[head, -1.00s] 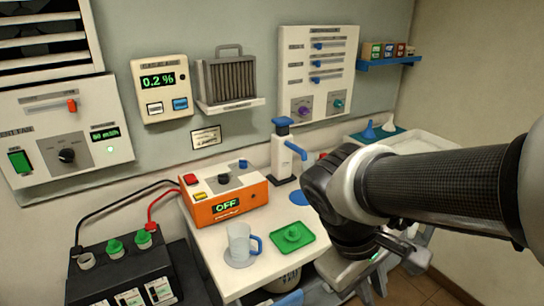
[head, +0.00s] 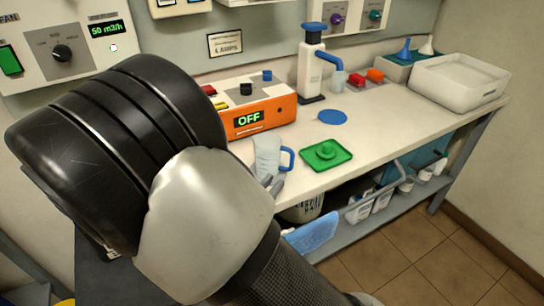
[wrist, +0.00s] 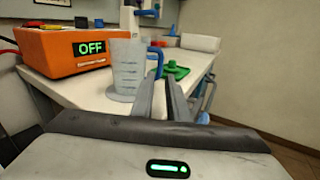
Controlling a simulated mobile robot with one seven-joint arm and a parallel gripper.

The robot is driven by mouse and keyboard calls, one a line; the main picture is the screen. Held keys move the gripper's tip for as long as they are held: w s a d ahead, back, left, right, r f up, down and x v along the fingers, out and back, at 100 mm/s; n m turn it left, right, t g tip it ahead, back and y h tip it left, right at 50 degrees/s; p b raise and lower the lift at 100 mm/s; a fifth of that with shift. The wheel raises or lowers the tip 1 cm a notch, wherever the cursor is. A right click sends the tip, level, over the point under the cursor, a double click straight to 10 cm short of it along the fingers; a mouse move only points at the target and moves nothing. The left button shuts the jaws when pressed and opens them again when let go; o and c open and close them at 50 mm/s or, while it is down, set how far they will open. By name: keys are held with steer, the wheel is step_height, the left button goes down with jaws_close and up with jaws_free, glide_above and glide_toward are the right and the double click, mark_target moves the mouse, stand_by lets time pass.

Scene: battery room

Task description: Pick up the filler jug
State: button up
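The filler jug (head: 268,153) is clear, with graduation marks and a blue handle, and stands upright near the bench's front edge. In the wrist view the jug (wrist: 126,66) is just left of and beyond my fingertips. My gripper (wrist: 160,82) has its two grey fingers apart with a gap between them. The jug's blue handle shows at the far end of that gap; I cannot tell whether it is between the tips or touching them. In the head view my arm hides most of the gripper and part of the jug's lower left.
The orange charger box (head: 258,118), reading OFF, is behind the jug. A green tray (head: 326,156) with a green cap sits right of it. A dispenser (head: 312,65), a blue disc (head: 333,117) and a white basin (head: 459,82) are farther back. A lower shelf holds bottles.

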steer(key=b+x, duration=0.2)
steer(key=x, duration=1.2)
steer(key=shift+w+b, duration=0.2)
steer(key=shift+b, duration=0.1)
jaws_close()
steer(key=shift+r, duration=0.2)
